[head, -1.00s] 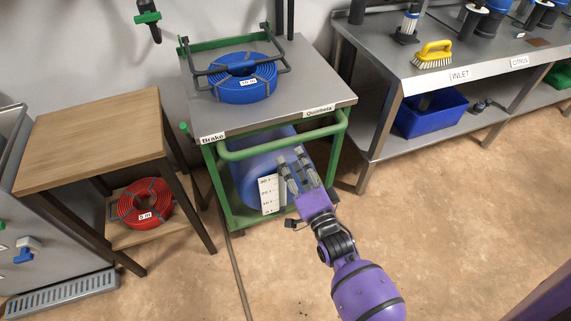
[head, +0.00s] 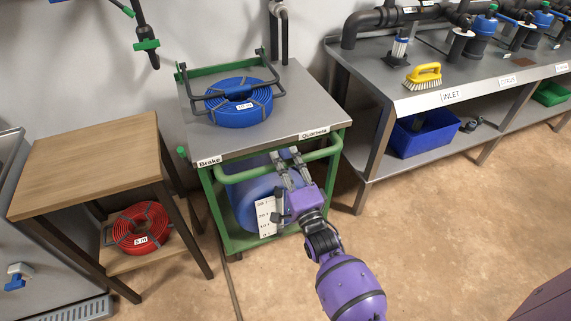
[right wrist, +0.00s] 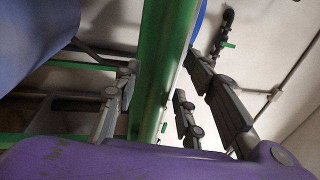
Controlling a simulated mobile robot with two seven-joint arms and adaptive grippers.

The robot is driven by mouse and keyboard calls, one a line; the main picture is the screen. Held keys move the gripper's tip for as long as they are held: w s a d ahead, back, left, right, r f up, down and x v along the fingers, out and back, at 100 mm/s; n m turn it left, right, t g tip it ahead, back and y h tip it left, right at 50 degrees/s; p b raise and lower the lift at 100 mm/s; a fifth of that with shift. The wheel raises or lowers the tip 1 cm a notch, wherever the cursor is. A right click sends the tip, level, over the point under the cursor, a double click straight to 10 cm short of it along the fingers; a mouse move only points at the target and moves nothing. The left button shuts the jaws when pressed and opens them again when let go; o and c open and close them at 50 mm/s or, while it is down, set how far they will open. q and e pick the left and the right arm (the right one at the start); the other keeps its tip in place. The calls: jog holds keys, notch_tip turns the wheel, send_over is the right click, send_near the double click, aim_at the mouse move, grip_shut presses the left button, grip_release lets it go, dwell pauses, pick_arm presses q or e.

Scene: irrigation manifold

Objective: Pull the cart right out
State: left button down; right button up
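The green-framed cart (head: 305,105) has a grey metal top and stands against the wall. Labels on its front edge read "Brake" (head: 209,161) and one that seems to read "Quarrens" (head: 314,134). A green handle bar (head: 321,152) runs across its front. My right gripper (head: 283,155) is at the middle of this bar. In the right wrist view its fingers (right wrist: 165,95) are open on both sides of the green bar (right wrist: 160,60), and do not look closed on it. My left gripper is not in view.
A blue hose coil (head: 239,112) lies on the cart, and a blue drum (head: 250,197) sits below. A wooden table (head: 90,165) with a red coil (head: 140,228) stands close at left. A steel bench (head: 400,90) stands at right. The floor in front (head: 430,230) is clear.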

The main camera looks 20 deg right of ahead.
grip_shut()
dwell(0.5)
